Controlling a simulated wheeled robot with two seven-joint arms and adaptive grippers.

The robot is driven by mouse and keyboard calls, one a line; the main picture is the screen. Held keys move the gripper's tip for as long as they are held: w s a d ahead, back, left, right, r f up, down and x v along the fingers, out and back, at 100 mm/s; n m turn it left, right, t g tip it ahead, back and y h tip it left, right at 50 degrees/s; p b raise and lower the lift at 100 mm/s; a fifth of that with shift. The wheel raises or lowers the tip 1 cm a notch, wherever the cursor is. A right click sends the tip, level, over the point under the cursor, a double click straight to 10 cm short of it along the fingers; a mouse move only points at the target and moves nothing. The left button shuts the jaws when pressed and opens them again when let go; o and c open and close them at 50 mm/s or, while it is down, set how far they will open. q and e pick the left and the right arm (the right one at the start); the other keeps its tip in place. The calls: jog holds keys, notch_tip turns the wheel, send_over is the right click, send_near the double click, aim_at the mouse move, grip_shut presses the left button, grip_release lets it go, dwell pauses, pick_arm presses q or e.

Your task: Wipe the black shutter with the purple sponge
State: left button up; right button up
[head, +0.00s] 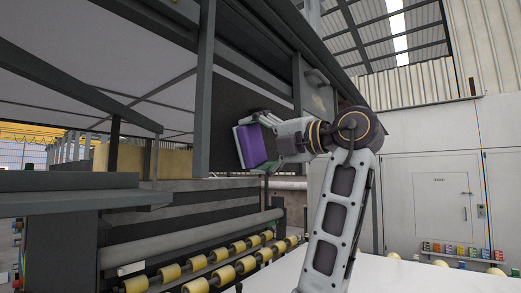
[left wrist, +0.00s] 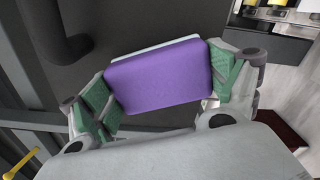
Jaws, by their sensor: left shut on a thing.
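The purple sponge (head: 252,146) is a block with a pale layer on one side. My left gripper (head: 262,140) is shut on it; in the left wrist view the green finger pads press both ends of the sponge (left wrist: 160,78). The black shutter (head: 222,108) is a dark upright panel between grey posts in the head view. It fills the background in the left wrist view (left wrist: 125,25). The sponge is in front of the shutter's lower right part, pale side toward it. I cannot tell whether they touch. My right gripper is not in view.
Below the shutter is a machine with yellow rollers (head: 220,275) and a grey bar. A grey post (head: 205,85) stands left of the shutter and another (head: 297,85) to its right. A white surface (head: 400,275) lies at lower right, with grey cabinets (head: 430,190) behind.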

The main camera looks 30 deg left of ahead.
pick_arm(q)
jog(key=shift+s, duration=0.15)
jog(key=shift+d, duration=0.1)
dwell(0.3)
jog(key=shift+s+d, duration=0.1)
jog(key=shift+d, duration=1.45)
jog(key=shift+s+d+p, duration=0.15)
jog(key=shift+d+p, duration=0.3)
jog(key=shift+d, duration=0.8)
jog(key=shift+d, duration=0.1)
